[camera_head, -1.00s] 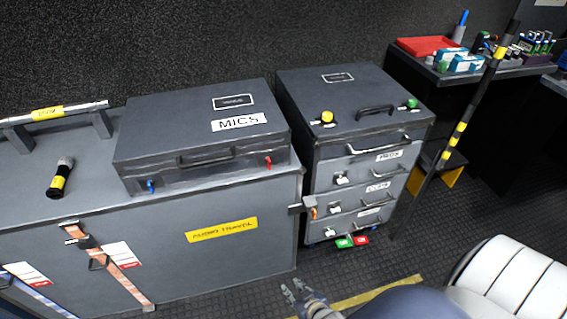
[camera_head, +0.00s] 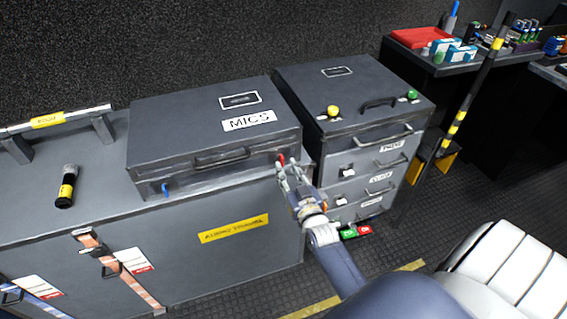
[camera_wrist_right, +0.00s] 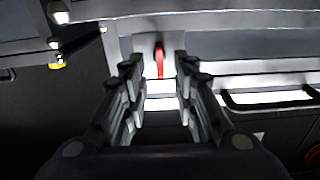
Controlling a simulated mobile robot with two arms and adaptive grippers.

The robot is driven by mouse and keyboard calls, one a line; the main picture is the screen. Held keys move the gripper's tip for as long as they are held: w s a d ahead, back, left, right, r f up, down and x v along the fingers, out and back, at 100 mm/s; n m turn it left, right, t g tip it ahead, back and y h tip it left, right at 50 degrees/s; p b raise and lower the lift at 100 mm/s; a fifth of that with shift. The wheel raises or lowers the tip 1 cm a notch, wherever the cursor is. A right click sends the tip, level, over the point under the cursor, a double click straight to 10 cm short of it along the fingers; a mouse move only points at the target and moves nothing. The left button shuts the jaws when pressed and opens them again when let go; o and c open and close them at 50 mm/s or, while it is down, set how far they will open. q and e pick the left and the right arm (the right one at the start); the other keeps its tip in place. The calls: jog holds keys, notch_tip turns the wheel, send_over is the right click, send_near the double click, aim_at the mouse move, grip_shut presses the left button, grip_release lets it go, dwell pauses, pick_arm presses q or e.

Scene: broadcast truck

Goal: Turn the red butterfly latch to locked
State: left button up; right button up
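The red butterfly latch (camera_head: 281,160) is on the front right of the dark MICS case (camera_head: 180,143). It also shows in the right wrist view (camera_wrist_right: 159,62) as a narrow upright red tab on a pale plate. My right gripper (camera_head: 291,168) is at the case's front right corner, close to the latch. In the wrist view its fingers (camera_wrist_right: 160,85) are spread apart, with the latch between and beyond their tips; I see no contact. A blue latch (camera_head: 165,188) is on the case's front left. My left gripper is not in view.
The case stands on a grey cabinet (camera_head: 235,258) with a yellow label. A drawer unit (camera_head: 375,150) is close on the right. A striped pole (camera_head: 462,115) stands farther right.

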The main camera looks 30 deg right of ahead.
aim_at(283, 162)
jog(key=shift+x, duration=1.85)
grip_shut()
jog(key=shift+r, duration=0.1)
